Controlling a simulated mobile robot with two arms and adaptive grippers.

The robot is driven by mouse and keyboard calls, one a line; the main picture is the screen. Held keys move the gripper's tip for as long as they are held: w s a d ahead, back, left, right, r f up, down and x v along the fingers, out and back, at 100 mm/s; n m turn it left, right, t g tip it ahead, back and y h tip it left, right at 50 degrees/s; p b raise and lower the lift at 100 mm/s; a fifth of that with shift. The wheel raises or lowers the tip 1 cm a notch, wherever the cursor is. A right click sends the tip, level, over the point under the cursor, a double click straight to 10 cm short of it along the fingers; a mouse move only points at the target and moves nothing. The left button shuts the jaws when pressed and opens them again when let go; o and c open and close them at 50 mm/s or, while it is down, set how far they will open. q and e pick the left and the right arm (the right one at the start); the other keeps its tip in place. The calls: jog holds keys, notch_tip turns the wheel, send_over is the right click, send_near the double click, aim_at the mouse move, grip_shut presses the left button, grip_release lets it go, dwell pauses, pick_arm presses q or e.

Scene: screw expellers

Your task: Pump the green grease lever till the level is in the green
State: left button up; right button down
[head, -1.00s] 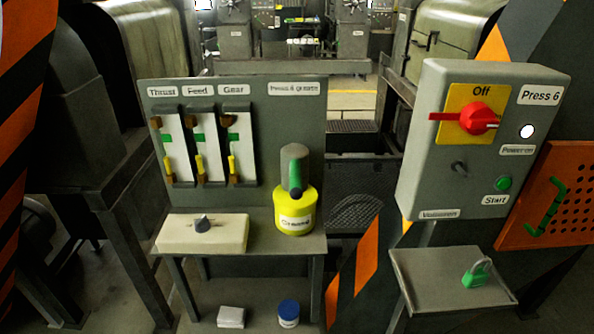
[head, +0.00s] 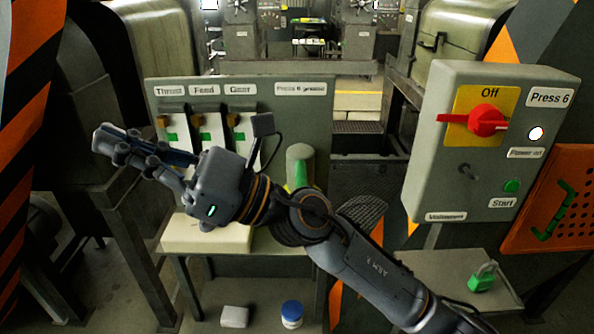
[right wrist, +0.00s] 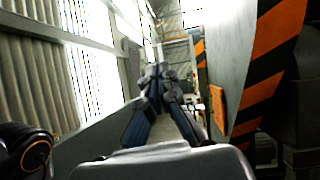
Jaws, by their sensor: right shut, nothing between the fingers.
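The green grease lever (head: 301,174) stands upright against a grey cylinder (head: 299,152) on the bench. The yellow grease pot below is hidden behind my right arm. Three gauges, Thrust (head: 171,118), Feed (head: 206,118) and Gear (head: 240,116), have green bands, with their lower parts mostly covered by my right gripper and wrist. My right gripper (head: 108,142) points left, shut and empty, in front of and left of the gauge board, well away from the lever. In the right wrist view its fingers (right wrist: 157,75) meet at the tips. My left gripper is out of view.
A cream block (head: 190,235) sits on the bench below my wrist. A white block (head: 234,316) and a blue-capped jar (head: 292,313) are on the lower shelf. At right are a control box with a red switch (head: 482,120) and a green padlock (head: 483,277).

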jog(key=s+a+f+n+g+h, duration=0.4)
jog(key=a+f+n+h, duration=0.2)
jog(key=f+n+h, duration=0.45)
jog(key=w+d+f+n+t+h, duration=0.4)
jog(key=w+d+n+t+h, duration=0.15)
jog(key=w, duration=0.25)
jog(key=w+d+r+t+h, duration=0.3)
jog(key=w+d+r+h, duration=0.1)
jog(key=d, duration=0.4)
jog(key=w+d+r+n+t+h, duration=0.1)
jog(key=w+d+r+t+h, duration=0.3)
jog(key=w+d, duration=0.4)
jog(key=shift+r+h, duration=0.55)
jog(key=shift+h, duration=0.65)
